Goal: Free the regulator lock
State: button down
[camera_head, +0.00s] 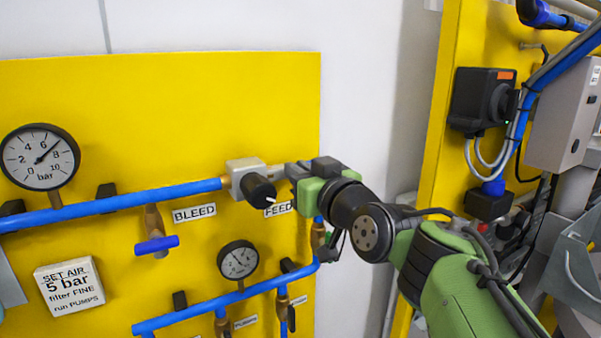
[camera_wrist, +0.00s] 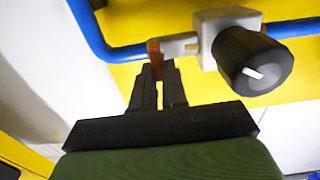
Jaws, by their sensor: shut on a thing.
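The regulator is a light grey block (camera_head: 246,168) on the upper blue pipe of the yellow panel, with a black knob (camera_head: 258,190) bearing a white mark. Both also show in the wrist view, the block (camera_wrist: 208,50) and the knob (camera_wrist: 252,62). A small orange-red lock tab (camera_wrist: 154,50) sits beside the block on a light grey stub (camera_wrist: 180,42). My gripper (camera_wrist: 160,78) is shut on this tab, its fingertips hiding the tab's lower part. In the head view my gripper (camera_head: 290,172) is just right of the regulator, and the tab is hidden there.
A large gauge (camera_head: 40,157) is at the left, a smaller gauge (camera_head: 238,260) lower down. A blue-handled valve (camera_head: 156,243) is left of the BLEED label (camera_head: 194,213). The blue pipe (camera_head: 120,202) runs close to my gripper. A black switch box (camera_head: 483,98) is at the right.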

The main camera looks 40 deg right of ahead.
jog(key=shift+f+b, duration=0.1)
jog(key=shift+b, duration=0.35)
jog(key=n+b, duration=0.8)
jog(key=a+f+n+b, duration=0.1)
jog(key=n+b, duration=0.4)
jog(key=shift+w+a, duration=0.1)
jog(key=shift+w, duration=0.1)
jog(key=shift+a+f+n+b, duration=0.15)
jog(key=shift+n+b, duration=0.95)
jog(key=shift+n, duration=1.3)
jog(key=shift+f, duration=0.1)
jog(key=c, duration=1.2)
grip_release()
jog(key=shift+o, duration=0.2)
